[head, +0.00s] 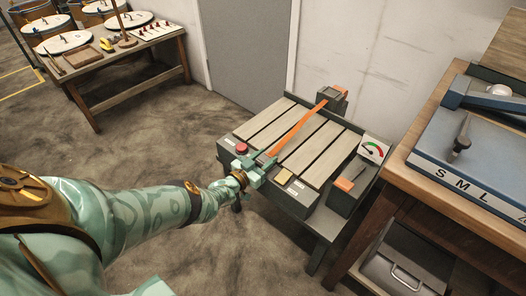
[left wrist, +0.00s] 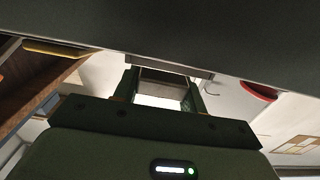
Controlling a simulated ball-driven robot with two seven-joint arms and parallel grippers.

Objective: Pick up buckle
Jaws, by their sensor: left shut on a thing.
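An orange strap (head: 300,126) runs from a dark box at the back of the slatted bench (head: 316,152) to my left gripper (head: 264,163). The gripper is at the bench's front left edge, beside the red button (head: 241,148), and is shut on the buckle at the strap's near end. In the head view the buckle is mostly hidden by the fingers. In the left wrist view a grey metal piece, the buckle (left wrist: 165,78), sits between the two fingers (left wrist: 163,92). My right gripper is not in view.
A small yellowish block (head: 284,177) lies on the bench's front edge. A dial gauge (head: 373,149) and an orange-topped post (head: 346,186) stand at its right. A wooden table (head: 425,170) with a blue sizing board is close on the right. Open floor lies left.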

